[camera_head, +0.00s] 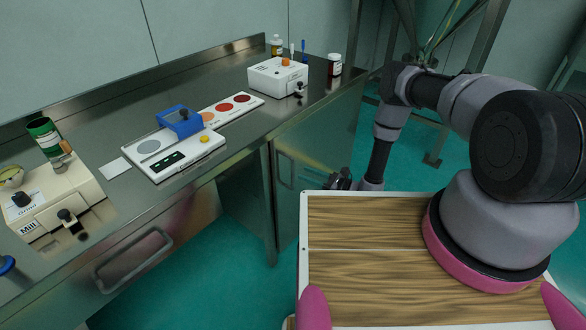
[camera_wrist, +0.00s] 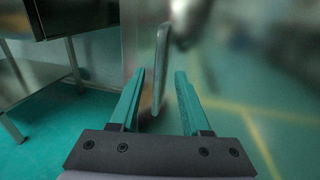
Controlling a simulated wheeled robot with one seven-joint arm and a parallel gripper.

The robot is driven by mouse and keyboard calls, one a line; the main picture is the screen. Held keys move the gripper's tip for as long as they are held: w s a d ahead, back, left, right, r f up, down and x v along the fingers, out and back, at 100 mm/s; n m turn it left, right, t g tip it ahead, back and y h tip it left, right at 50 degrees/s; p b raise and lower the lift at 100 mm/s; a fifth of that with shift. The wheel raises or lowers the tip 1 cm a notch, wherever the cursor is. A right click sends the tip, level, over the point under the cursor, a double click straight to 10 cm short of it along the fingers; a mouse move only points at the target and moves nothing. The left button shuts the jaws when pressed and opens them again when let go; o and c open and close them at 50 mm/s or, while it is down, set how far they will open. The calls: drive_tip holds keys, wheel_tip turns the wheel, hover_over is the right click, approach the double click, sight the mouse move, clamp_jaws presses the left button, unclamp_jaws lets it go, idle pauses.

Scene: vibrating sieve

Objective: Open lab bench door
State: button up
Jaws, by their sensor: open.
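The metal lab bench door (camera_head: 312,150) is at the right end of the bench and looks shut. Its upright bar handle (camera_head: 285,170) is near the door's left edge. In the wrist view the handle (camera_wrist: 161,45) stands between my two green fingers, its lower end reaching down between them. My gripper (camera_wrist: 160,80) is open, with a gap visible on each side of the handle. In the head view my gripper (camera_head: 341,180) is a dark shape partly hidden by my arm, in front of the door.
The steel bench top (camera_head: 105,95) holds a white mill (camera_head: 50,200), a scale (camera_head: 175,152) with a blue-framed piece, a white device (camera_head: 277,77) and bottles. A drawer (camera_head: 150,250) is at the left. A bench leg (camera_wrist: 75,65) stands left of my fingers.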

drive_tip(key=x, duration=0.6)
drive_tip(key=shift+w+a, duration=0.1)
drive_tip(key=shift+a, duration=0.2)
clamp_jaws()
idle(1.1)
